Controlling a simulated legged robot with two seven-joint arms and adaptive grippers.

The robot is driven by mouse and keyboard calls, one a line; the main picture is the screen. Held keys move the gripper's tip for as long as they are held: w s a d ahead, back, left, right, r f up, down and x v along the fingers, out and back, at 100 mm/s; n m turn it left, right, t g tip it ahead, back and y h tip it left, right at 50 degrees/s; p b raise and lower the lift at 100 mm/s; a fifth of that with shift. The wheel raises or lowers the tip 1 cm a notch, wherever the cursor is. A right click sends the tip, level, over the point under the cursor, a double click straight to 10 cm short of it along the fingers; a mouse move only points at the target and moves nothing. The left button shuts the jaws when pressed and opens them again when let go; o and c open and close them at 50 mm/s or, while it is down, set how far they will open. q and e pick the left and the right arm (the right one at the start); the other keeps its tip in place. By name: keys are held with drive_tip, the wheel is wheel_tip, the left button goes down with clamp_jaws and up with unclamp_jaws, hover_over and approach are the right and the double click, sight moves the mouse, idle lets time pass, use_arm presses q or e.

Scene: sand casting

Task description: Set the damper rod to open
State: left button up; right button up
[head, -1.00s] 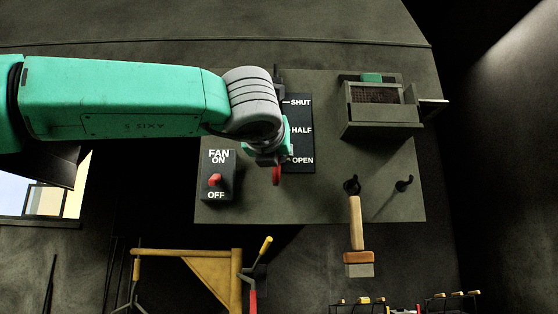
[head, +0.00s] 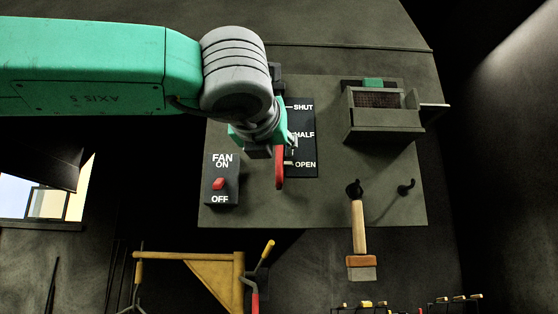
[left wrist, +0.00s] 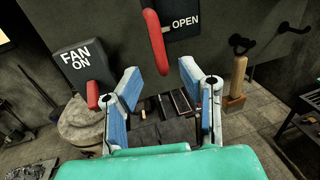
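The damper plate (head: 304,125) is a dark panel marked SHUT, HALF and OPEN from top to bottom. The red damper handle (head: 279,170) hangs at its left edge, with its lower part about level with OPEN. In the left wrist view the red handle (left wrist: 155,42) stands beside the word OPEN, just beyond the fingertips. My left gripper (head: 268,147) is in front of the plate's left edge and hides part of the rod. In the left wrist view its blue-padded fingers (left wrist: 160,70) are apart with nothing gripped. My right gripper is out of view.
The fan switch box (head: 222,170) with a red toggle is close on the left. A grey box with a mesh (head: 384,125) is at the upper right of the board. A wooden-handled brush or mallet (head: 359,230) hangs from a hook, with an empty hook (head: 406,187) beside it.

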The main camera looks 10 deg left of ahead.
use_arm(q)
drive_tip(key=shift+s+d, duration=0.1)
drive_tip(key=shift+s, duration=2.15)
drive_tip(key=shift+f, duration=0.1)
